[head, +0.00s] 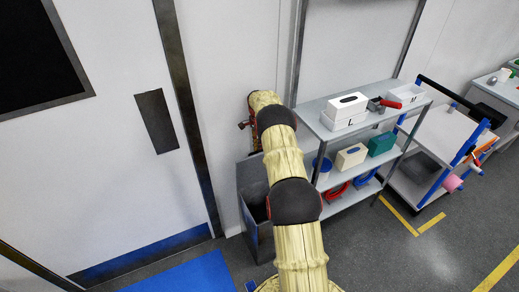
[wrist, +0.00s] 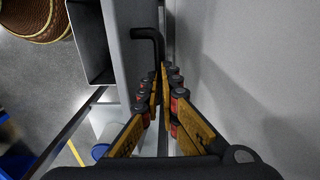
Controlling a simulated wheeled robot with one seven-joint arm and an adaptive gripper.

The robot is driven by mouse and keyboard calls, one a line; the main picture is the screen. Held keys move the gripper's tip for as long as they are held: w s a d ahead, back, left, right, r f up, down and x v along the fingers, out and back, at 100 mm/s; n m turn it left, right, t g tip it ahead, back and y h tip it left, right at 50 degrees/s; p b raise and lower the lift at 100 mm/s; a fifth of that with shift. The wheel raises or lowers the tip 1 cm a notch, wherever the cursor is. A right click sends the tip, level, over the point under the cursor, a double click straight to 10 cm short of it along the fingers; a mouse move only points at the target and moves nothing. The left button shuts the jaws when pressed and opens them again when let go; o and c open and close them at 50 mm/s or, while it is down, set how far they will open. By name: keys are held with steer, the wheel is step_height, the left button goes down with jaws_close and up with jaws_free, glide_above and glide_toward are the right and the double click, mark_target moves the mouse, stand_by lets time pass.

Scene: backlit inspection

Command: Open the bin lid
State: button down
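The grey bin (head: 266,238) stands against the wall beside the shelf, partly behind my arm, and its dark inside shows at the top. In the wrist view its open mouth (wrist: 92,42) is at the upper left. The grey lid (wrist: 133,72) appears raised near the wall, with a black bent handle (wrist: 146,33) on it. My gripper (wrist: 164,80) has its fingertips close together around the lower leg of the handle and looks shut on it. In the head view my gripper (head: 245,124) is small, near the wall above the bin.
A metal shelf (head: 365,128) with boxes and coloured items stands right of the bin, close to my arm. A cart (head: 428,150) is farther right. A door (head: 110,140) and a blue mat (head: 190,273) are at left. Open floor (head: 370,245) lies in front of the shelf.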

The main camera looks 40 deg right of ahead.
steer(key=f, duration=0.1)
steer(key=s+f, duration=0.1)
steer(key=f, duration=0.1)
steer(key=shift+s+a, duration=0.3)
steer(key=shift+a, duration=0.05)
steer(key=c, duration=1.9)
jaws_free()
steer(key=shift+d, duration=0.1)
step_height(320, 180, up, 13)
steer(key=w, duration=0.1)
steer(key=shift+w+d+r, duration=0.2)
